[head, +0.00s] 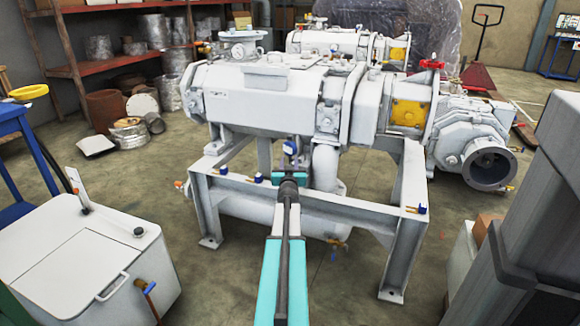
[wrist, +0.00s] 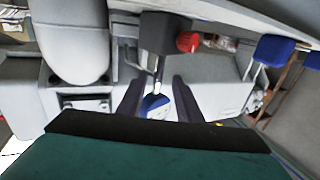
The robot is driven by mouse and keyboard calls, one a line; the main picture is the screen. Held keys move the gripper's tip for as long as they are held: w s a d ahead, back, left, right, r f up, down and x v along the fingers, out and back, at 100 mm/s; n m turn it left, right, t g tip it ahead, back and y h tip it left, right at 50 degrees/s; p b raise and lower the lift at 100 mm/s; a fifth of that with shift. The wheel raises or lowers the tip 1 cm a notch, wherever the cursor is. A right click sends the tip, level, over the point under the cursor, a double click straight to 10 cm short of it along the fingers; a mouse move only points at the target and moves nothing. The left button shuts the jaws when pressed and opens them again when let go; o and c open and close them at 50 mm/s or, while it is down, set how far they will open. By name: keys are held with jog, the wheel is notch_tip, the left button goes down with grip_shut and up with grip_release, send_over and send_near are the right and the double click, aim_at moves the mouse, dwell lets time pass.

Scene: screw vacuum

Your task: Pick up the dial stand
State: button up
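The dial stand (head: 291,147) shows in the head view as a small blue and light piece at the frame's front beam, just beyond my gripper (head: 289,170). In the wrist view, what looks like the dial stand has a dark block (wrist: 158,34) with a red knob, a thin metal rod, and a blue and white dial part. My gripper (wrist: 157,88) has its two dark fingers apart on either side of the rod and dial part. A gap shows beside the rod, and I see no finger contact. The dial's lower part is hidden behind the gripper body.
The large grey vacuum machine (head: 270,90) stands on a grey metal frame (head: 345,205) close around my gripper. Blue-handled valves (head: 258,178) sit along the front beam. A white cabinet (head: 85,265) stands at left. Open floor lies below.

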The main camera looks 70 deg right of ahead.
aim_at(290, 162)
jog(key=shift+w+d, duration=0.1)
jog(key=shift+d, duration=0.15)
jog(key=shift+b+x, duration=0.8)
jog(key=shift+x, duration=0.65)
jog(key=shift+b+x, duration=0.35)
jog(key=shift+x, duration=0.75)
jog(key=shift+d, duration=0.1)
grip_shut()
